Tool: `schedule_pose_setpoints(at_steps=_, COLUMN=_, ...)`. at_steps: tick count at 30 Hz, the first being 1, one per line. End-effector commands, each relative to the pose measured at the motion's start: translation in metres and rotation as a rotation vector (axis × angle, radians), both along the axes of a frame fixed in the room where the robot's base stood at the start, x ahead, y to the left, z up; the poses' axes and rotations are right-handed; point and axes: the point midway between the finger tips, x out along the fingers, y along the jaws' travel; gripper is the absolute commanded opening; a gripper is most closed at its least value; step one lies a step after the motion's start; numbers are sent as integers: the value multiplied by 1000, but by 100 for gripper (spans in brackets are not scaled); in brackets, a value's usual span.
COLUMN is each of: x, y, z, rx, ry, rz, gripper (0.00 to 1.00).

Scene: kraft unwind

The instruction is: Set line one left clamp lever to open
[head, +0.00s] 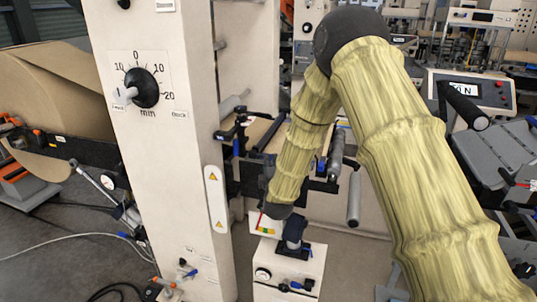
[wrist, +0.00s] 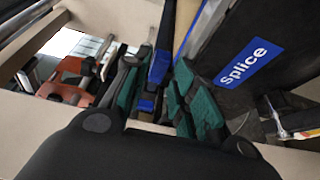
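In the wrist view my gripper (wrist: 157,95) has its two green-padded fingers apart. A blue bar like a lever (wrist: 160,66) shows in the gap between them, with a smaller blue block (wrist: 147,104) below it. I cannot tell whether either finger touches the blue bar, or which clamp it belongs to. In the head view a black clamp with a blue handle (head: 237,147) sits at the left of the splice table, beside the white column. Another blue handle (head: 320,165) is at the right, past my sleeved forearm. My fingers are hidden in the head view.
A dark plate with a blue "Splice" label (wrist: 248,60) lies close on the right in the wrist view. The white column (head: 160,190) with an offset dial (head: 146,88) stands left of my arm. A white box (head: 290,272) stands below my wrist.

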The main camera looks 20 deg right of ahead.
Motion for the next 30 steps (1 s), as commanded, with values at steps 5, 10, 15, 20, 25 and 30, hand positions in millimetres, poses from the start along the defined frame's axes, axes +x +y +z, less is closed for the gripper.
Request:
schedule_pose_setpoints(at_steps=5, x=27, y=-5, z=3, rx=2, ry=0, rz=0, gripper=27)
schedule_pose_setpoints(at_steps=10, x=44, y=-6, z=1, rx=2, ry=1, rz=3, gripper=27)
schedule_pose_setpoints(at_steps=15, x=51, y=-7, z=0, rx=1, ry=1, rz=4, gripper=27)
schedule_pose_setpoints(at_steps=20, x=51, y=-7, z=0, rx=1, ry=1, rz=4, gripper=27)
schedule_pose_setpoints(at_steps=25, x=51, y=-7, z=0, rx=1, ry=1, rz=4, gripper=16)
schedule_pose_setpoints(at_steps=30, x=51, y=-7, z=0, rx=1, ry=1, rz=4, gripper=0)
